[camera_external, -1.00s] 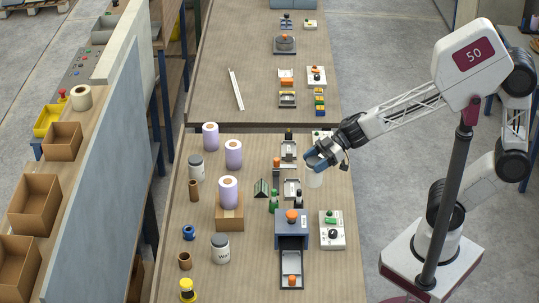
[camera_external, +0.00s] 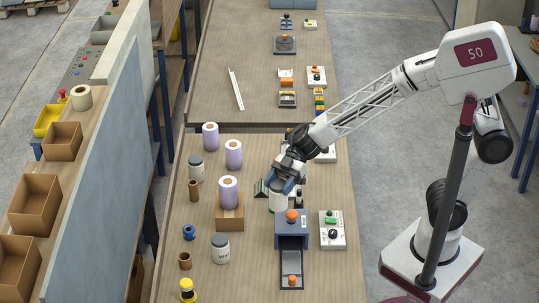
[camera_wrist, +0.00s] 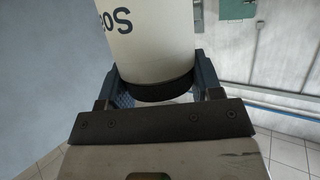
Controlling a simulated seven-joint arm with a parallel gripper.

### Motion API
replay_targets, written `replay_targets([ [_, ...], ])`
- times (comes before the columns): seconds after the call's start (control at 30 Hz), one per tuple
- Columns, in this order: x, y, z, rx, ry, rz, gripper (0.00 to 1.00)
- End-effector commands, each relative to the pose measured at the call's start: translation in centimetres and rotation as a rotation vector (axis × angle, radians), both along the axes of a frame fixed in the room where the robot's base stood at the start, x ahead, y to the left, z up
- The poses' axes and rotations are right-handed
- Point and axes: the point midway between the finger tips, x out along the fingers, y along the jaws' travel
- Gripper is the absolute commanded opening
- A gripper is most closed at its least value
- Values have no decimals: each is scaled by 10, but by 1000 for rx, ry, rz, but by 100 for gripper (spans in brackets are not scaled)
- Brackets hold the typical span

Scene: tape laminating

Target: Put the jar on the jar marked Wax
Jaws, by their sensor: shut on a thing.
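My gripper (camera_external: 287,180) is shut on a white jar (camera_external: 279,199), which it holds above the table just behind the blue machine. In the wrist view the held jar (camera_wrist: 153,45) shows dark letters, only partly readable, and a dark end between the fingers of my gripper (camera_wrist: 158,88). The jar marked Wax (camera_external: 221,250) stands upright on the table to the left and nearer the camera, apart from the held jar; its lettering is small. Another white jar with a dark lid (camera_external: 196,168) stands at the back left.
A purple roll (camera_external: 228,193) on a brown box (camera_external: 229,220) stands between the held jar and the left side. A blue machine (camera_external: 292,229) is right of the Wax jar. A brown cup (camera_external: 185,261), blue spool (camera_external: 189,232) and yellow item (camera_external: 187,290) stand left of it.

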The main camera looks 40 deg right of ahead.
Motion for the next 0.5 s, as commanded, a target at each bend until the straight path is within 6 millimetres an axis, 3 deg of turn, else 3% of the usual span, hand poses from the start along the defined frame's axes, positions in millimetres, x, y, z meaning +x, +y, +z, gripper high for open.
replay_targets([
  [0.2,-6,36,-7,0,1,100,29],
  [0.5,-12,62,-12,1,1,176,29],
])
